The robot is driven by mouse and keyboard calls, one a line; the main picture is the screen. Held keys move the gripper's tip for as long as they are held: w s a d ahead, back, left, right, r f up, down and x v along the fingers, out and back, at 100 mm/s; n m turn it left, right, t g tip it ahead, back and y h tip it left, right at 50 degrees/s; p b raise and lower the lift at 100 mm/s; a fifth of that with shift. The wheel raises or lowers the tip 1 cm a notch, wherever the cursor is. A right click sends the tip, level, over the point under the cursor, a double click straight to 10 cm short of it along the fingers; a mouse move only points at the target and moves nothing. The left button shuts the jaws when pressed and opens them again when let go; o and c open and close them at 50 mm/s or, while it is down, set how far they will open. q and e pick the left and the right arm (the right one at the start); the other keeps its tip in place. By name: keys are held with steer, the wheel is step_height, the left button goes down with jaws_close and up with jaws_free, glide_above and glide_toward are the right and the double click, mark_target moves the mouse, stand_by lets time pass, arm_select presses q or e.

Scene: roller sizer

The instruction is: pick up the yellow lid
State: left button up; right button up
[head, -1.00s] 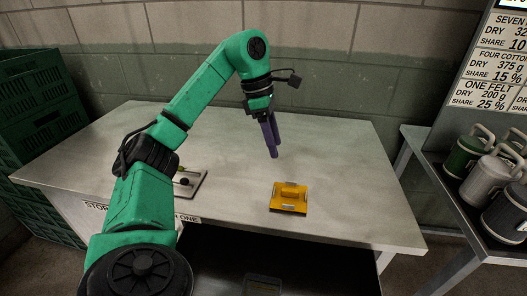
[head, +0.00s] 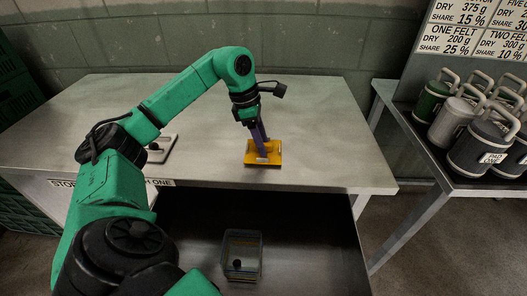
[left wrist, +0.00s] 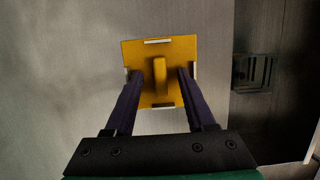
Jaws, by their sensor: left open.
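The yellow lid (head: 272,159) lies flat on the grey table (head: 325,130), near its front edge. It is a square plate with a raised handle in its middle. My left gripper (head: 262,149) points down at the lid, its purple fingers in front of part of it. In the left wrist view the yellow lid (left wrist: 160,50) lies between and beyond the two fingers. The open left gripper (left wrist: 159,75) has a finger on each side of the handle, with a gap on both sides. Whether the fingertips touch the plate is not clear. My right gripper is not in view.
A clear container (head: 242,255) stands in the open drawer (head: 310,230) below the table's front edge. A small plate with a black knob (head: 154,147) lies left on the table. Lidded canisters (head: 452,122) stand on a side table at right.

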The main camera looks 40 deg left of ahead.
arm_select(q)
steer(key=shift+r, duration=0.1)
jaws_close()
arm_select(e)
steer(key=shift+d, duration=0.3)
